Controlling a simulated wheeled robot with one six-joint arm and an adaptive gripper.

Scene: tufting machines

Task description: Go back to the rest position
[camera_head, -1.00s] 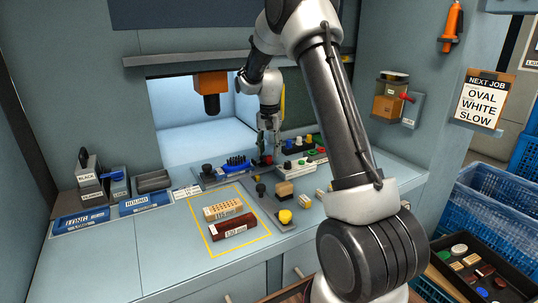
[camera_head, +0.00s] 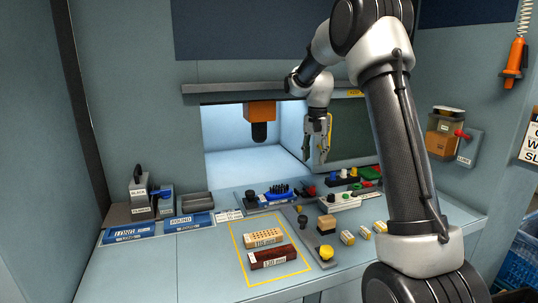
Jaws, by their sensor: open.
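My gripper (camera_head: 317,150) hangs from my arm in front of the right part of the machine opening, above the back of the bench. Its fingers point down and are apart, with nothing seen between them. My arm reaches in from the right side of the view. Below the gripper are a blue brush (camera_head: 279,194) with dark bristles and small coloured knobs. A pale block with holes (camera_head: 263,239) and a dark red block (camera_head: 272,258) lie inside the yellow outline on the bench (camera_head: 205,275), apart from the gripper.
An orange and black tool head (camera_head: 260,120) hangs in the lit opening. A shelf edge (camera_head: 235,88) runs above it. Blue trays (camera_head: 142,232) and grey holders stand at the left. A lever box (camera_head: 454,136) is on the right wall, with a blue crate (camera_head: 524,262) below.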

